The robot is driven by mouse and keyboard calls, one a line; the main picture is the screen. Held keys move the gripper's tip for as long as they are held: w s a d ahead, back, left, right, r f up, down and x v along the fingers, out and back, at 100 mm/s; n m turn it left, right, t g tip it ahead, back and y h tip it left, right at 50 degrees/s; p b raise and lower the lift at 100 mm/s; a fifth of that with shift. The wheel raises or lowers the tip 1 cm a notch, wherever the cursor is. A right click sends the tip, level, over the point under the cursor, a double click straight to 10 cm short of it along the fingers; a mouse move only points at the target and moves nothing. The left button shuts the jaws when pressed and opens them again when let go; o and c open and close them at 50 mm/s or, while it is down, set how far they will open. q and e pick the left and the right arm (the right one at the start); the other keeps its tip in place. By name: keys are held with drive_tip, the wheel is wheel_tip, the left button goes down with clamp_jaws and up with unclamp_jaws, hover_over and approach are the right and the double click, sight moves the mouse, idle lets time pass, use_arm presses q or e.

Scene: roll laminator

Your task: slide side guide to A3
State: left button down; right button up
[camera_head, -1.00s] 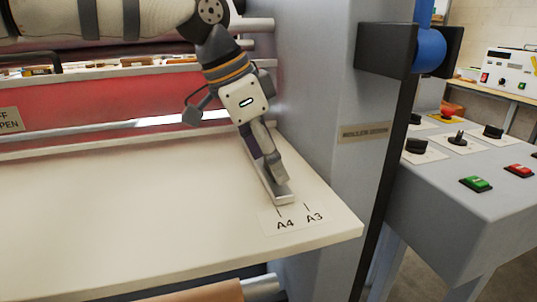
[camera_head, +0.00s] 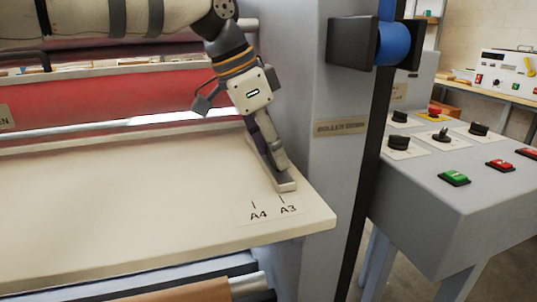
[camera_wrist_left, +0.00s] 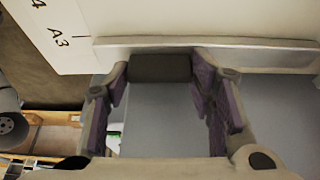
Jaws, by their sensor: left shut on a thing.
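The side guide (camera_head: 286,186) is a pale metal strip on the right part of the cream feed table (camera_head: 120,200). Its front end lies at the A3 mark (camera_head: 288,209), to the right of the A4 mark (camera_head: 258,215). My left gripper (camera_head: 274,165) reaches down over the guide and is shut on it. In the left wrist view the guide (camera_wrist_left: 270,57) runs across the top, with the A3 label at upper left. There the left gripper's fingers (camera_wrist_left: 160,75) stand either side of a dark block at the guide. My right gripper is not in view.
The grey side frame (camera_head: 310,90) of the laminator stands close to the right of the guide. Red rollers (camera_head: 100,98) lie behind the table. A control console (camera_head: 440,160) with knobs and green and red buttons is at the right.

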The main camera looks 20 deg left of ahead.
use_arm(q)
drive_tip(key=shift+d, duration=0.1)
drive_tip(key=c, duration=1.1)
unclamp_jaws()
drive_tip(key=shift+r, duration=0.1)
drive_tip(key=o, duration=0.4)
drive_tip(key=shift+w+d, duration=0.15)
drive_tip(key=v, duration=1.2)
